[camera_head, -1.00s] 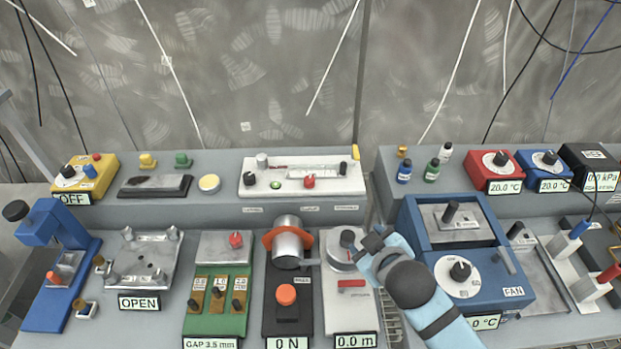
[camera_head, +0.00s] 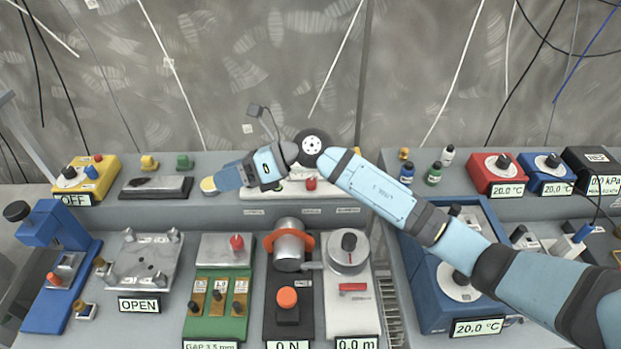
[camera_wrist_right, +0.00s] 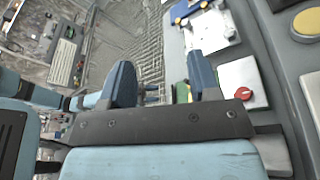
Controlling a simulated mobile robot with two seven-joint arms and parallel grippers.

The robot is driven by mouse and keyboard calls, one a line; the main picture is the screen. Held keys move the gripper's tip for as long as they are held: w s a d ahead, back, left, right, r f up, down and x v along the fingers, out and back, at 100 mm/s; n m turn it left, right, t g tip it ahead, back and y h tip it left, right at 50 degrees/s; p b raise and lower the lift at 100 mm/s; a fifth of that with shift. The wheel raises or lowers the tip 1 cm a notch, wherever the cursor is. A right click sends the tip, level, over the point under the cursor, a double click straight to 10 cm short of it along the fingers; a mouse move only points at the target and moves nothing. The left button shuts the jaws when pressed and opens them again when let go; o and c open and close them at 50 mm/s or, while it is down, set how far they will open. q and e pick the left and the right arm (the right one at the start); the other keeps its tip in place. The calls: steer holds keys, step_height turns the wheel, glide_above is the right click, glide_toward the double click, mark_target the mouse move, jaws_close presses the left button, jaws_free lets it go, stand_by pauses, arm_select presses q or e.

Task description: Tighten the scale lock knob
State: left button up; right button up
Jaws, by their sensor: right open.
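A white panel (camera_head: 254,192) with a slide scale stands on the rear shelf, partly hidden by my right arm. A red knob (camera_head: 311,183) shows on its front below the arm. I cannot read its labels, so I cannot tell for sure which knob is the scale lock. My right gripper (camera_head: 226,179) points left and down, over the shelf left of the panel, by a yellow button (camera_head: 208,185). In the right wrist view its dark blue fingers (camera_wrist_right: 164,85) are apart and nothing is between them. My left gripper is not in view.
In front stand a white dial unit (camera_head: 350,312) with a black knob (camera_head: 349,241), a metal cup (camera_head: 289,250) with an orange collar, and a green gauge block (camera_head: 205,325) with a red knob (camera_head: 237,242).

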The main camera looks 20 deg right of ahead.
steer(key=w+d+f+n+g+h, duration=0.1)
steer(key=w+d+f+n+h, duration=0.25)
steer(key=d+h, duration=0.2)
steer(key=h, duration=1)
glide_toward(311, 181)
steer(key=shift+g, duration=0.3)
steer(key=f, duration=0.3)
steer(key=f+p, duration=0.1)
steer(key=f, duration=0.2)
steer(key=f+p, duration=0.1)
steer(key=f, duration=0.2)
steer(key=shift+w+d+f, duration=0.1)
steer(key=shift+w+f, duration=0.05)
steer(key=shift+w, duration=0.1)
steer(key=c, duration=0.9)
